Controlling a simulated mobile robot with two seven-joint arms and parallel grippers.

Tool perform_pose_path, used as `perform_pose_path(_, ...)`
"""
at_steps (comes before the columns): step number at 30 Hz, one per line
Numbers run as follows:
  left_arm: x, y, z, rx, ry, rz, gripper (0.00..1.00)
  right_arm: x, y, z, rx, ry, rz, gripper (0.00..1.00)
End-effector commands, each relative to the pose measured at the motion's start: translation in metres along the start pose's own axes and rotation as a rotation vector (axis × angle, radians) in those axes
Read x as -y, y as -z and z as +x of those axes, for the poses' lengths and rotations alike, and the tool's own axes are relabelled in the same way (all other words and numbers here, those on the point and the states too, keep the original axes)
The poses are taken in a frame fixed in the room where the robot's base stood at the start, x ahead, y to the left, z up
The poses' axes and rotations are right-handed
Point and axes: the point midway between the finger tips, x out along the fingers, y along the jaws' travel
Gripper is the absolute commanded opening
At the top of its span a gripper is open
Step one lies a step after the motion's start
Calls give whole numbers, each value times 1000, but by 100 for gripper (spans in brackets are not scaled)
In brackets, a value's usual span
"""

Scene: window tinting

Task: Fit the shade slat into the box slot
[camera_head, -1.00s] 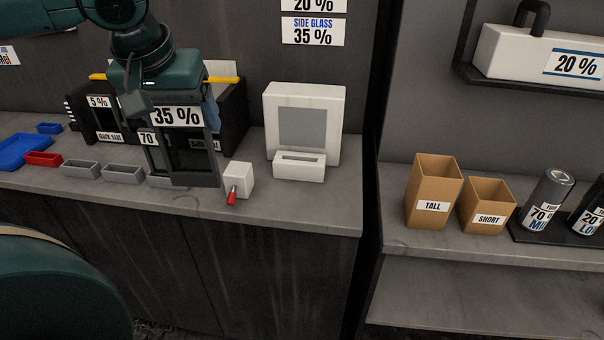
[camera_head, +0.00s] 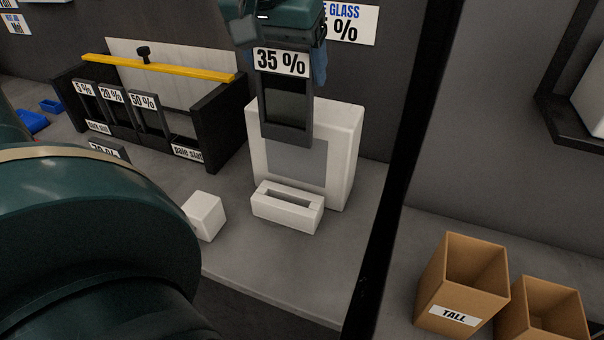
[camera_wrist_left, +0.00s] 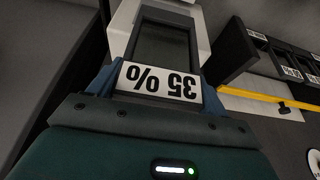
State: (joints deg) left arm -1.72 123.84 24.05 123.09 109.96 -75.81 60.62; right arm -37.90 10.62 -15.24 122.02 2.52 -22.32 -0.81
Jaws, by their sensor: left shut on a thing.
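The shade slat (camera_head: 287,105) is a dark framed panel with a white "35 %" label at its top. My left gripper (camera_head: 288,50) is shut on its top end and holds it upright in the air. The slat and its label also show in the left wrist view (camera_wrist_left: 160,45), held between blue fingers. The white box (camera_head: 287,207) with a slot (camera_head: 290,198) in its top stands on the counter. The slat's lower end is above and behind the slot, apart from it in the head view. My right gripper is not in view.
A white panel with a grey square (camera_head: 340,165) stands behind the slotted box. A small white cube (camera_head: 204,215) sits to its left. A black rack (camera_head: 222,120) with several labelled slats and a yellow bar (camera_head: 160,68) is further left. A tall cardboard box (camera_head: 462,280) stands right.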

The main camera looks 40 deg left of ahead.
Motion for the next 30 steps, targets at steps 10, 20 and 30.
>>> perform_pose_path(10,0,-37,84,7,-2,1,43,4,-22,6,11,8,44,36)
perform_pose_path(20,0,-51,122,3,-1,0,43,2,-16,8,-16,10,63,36)
perform_pose_path(30,0,-67,160,2,-1,0,43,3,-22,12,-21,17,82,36)
